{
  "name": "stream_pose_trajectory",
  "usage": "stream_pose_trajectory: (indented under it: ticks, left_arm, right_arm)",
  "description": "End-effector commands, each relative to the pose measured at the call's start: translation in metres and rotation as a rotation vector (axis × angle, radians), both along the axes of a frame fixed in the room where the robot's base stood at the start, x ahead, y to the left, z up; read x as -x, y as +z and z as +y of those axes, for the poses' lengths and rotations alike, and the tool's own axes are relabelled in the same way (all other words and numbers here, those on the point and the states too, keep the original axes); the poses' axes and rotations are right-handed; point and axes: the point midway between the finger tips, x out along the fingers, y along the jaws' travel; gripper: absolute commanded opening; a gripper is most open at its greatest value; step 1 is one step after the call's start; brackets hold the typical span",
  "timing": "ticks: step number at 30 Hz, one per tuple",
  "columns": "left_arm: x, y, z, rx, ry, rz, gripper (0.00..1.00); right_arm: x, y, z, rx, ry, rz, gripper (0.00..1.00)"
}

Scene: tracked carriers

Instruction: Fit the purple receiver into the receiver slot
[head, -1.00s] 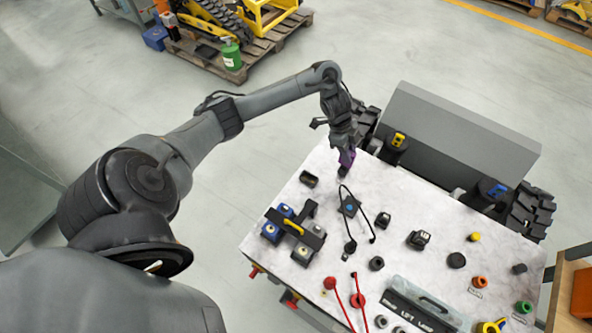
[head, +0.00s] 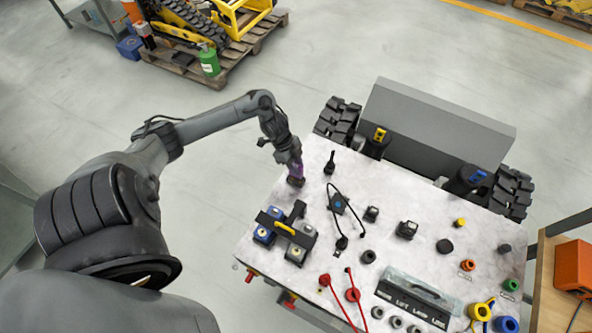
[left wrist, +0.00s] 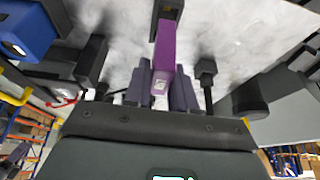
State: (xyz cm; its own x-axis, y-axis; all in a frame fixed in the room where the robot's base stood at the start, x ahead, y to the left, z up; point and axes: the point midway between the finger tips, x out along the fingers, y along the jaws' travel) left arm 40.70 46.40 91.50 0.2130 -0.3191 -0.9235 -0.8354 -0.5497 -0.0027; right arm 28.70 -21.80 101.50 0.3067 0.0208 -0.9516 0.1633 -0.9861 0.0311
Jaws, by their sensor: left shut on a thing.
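The purple receiver (left wrist: 164,60) is a slim block between the fingers of my left gripper (head: 294,168), which is shut on it. In the left wrist view the fingers (left wrist: 160,88) sit on both sides of it. The receiver slot (head: 295,181) is a small dark holder near the far left edge of the pale panel, right below the gripper. In the left wrist view the receiver's far end meets this dark holder (left wrist: 170,8). I cannot tell whether it is inside or only at the mouth. My right gripper is not in view.
A black upright peg (head: 330,163) stands just right of the gripper. A black carrier with blue and grey blocks and a yellow handle (head: 285,229) lies nearer. A cabled device (head: 338,203) is to the right. The grey housing (head: 436,127) rises behind the panel (head: 395,190).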

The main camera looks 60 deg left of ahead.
Motion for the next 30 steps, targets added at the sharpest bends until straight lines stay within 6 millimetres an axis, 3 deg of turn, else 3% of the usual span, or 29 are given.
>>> stream_pose_trajectory:
  ticks: [9, 23, 24, 29, 30]
  left_arm:
    - [0.0, -0.036, -0.001, 0.002, 0.002, 0.002, 0.0]
    - [0.0, -0.042, 0.0, 0.0, 0.0, 0.001, 0.0]
    - [0.0, -0.043, 0.0, 0.0, 0.0, 0.001, 0.27]
    - [0.0, -0.042, 0.0, 0.0, -0.001, 0.002, 0.51]
    - [0.0, -0.042, 0.0, 0.0, -0.001, 0.002, 0.51]
  right_arm:
    - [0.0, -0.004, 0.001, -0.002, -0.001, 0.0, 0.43]
    - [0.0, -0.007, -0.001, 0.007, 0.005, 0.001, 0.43]
    - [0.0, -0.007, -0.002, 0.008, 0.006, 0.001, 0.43]
    - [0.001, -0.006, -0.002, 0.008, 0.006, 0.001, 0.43]
    - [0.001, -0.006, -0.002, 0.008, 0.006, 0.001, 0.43]
